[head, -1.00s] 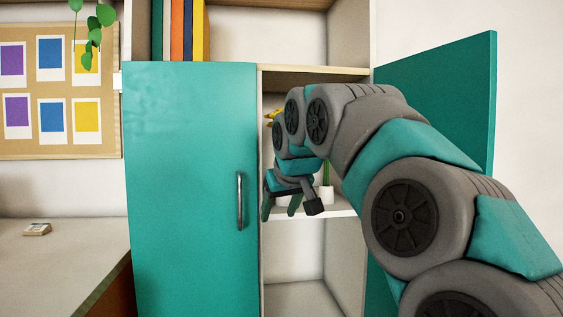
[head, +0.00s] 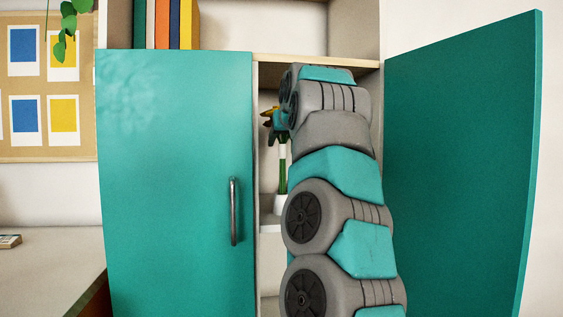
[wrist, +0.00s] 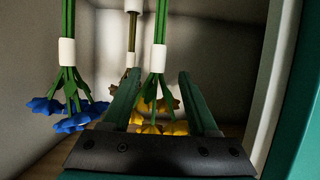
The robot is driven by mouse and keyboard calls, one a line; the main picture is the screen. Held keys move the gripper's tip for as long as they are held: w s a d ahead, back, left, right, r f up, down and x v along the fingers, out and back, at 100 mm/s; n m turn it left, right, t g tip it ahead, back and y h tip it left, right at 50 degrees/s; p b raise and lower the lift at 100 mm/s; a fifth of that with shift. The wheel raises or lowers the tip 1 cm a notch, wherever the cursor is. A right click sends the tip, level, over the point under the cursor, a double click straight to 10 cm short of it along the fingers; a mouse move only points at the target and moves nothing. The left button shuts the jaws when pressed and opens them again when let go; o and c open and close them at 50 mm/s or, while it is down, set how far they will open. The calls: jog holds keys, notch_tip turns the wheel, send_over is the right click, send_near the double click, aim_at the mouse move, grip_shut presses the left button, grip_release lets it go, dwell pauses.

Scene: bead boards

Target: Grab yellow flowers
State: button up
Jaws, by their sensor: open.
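Yellow flowers (wrist: 172,128) on green stems with a white band (wrist: 158,58) show in the wrist view, where they appear upside down. My gripper (wrist: 158,76) is open, one finger on each side of the yellow flowers' stems in that view. I cannot tell whether the stems are truly between the fingers or beyond them. My arm hides most of the gripper there.
Blue flowers (wrist: 72,116) hang at left in the wrist view, and another stem (wrist: 132,42) stands behind. A shut teal door (head: 170,180) is left of the cabinet opening. An open teal door (head: 460,150) is at right. A shelf (head: 270,221) lies below the flowers.

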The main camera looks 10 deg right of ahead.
aim_at(283, 146)
jog(key=p+x, duration=0.1)
jog(key=x, duration=0.4)
jog(key=shift+w+d+f+p, duration=0.1)
jog(key=shift+d+f+p, duration=0.1)
jog(key=shift+p, duration=0.2)
grip_shut()
